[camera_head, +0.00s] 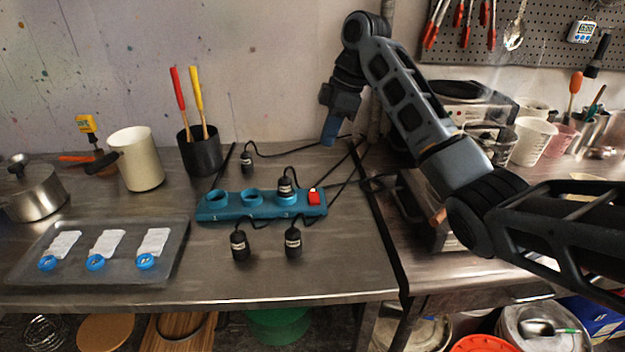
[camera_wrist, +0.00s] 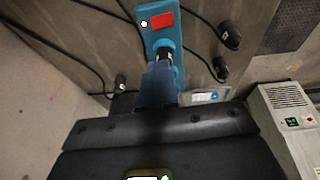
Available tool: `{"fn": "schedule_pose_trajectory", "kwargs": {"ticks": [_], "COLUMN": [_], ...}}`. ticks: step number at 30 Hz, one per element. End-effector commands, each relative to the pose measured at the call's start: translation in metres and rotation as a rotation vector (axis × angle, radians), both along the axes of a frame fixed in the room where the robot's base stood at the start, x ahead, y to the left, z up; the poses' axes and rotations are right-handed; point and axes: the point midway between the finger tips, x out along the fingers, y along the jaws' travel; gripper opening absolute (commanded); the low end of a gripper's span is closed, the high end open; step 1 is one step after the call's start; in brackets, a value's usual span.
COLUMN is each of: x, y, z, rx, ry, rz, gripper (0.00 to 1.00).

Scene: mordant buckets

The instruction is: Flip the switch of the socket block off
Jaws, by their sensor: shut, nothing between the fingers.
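The socket block (camera_head: 235,208) is a teal strip lying on the metal table, with round sockets and a red switch (camera_head: 314,197) at its right end. A small white light shows beside the switch. One black plug (camera_head: 286,187) stands in the socket nearest the switch; the other sockets look empty. My gripper (camera_head: 330,133) is shut and empty, pointing down above and behind the block's right end. In the wrist view the block (camera_wrist: 158,42) runs beyond my gripper fingers (camera_wrist: 157,85), which hide part of it. The red switch (camera_wrist: 163,20) shows clear of the fingers.
Loose black plugs lie in front of the block (camera_head: 239,245) and behind it (camera_head: 247,163), with cables trailing right. A metal tray (camera_head: 180,262) with tags lies left. A black pot (camera_head: 203,153) with red and yellow handles and a white jug (camera_head: 137,160) stand at the back.

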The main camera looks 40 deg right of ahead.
Motion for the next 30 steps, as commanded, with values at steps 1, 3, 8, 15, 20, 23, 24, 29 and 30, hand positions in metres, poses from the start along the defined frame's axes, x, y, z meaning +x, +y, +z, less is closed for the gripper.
{"fn": "schedule_pose_trajectory", "kwargs": {"ticks": [1, 3, 8, 15, 20, 23, 24, 29, 30], "x": [0.0, 0.001, 0.004, 0.011, 0.018, 0.02, 0.021, 0.023, 0.023], "y": [0.0, 0.001, 0.006, 0.013, 0.02, 0.02, 0.02, 0.019, 0.019], "z": [0.0, -0.003, -0.02, -0.059, -0.089, -0.105, -0.111, -0.128, -0.131], "rx": [0.0, 0.0, 0.003, 0.002, 0.001, 0.001, 0.001, 0.0, 0.0], "ry": [0.0, 0.0, 0.0, 0.004, 0.003, 0.003, 0.003, 0.002, 0.0], "rz": [0.0, 0.0, 0.001, 0.0, 0.0, -0.002, -0.001, -0.001, -0.001], "gripper": [0.0, 0.0, 0.0, 0.0, 0.0, 0.0, 0.0, 0.0, 0.0]}}
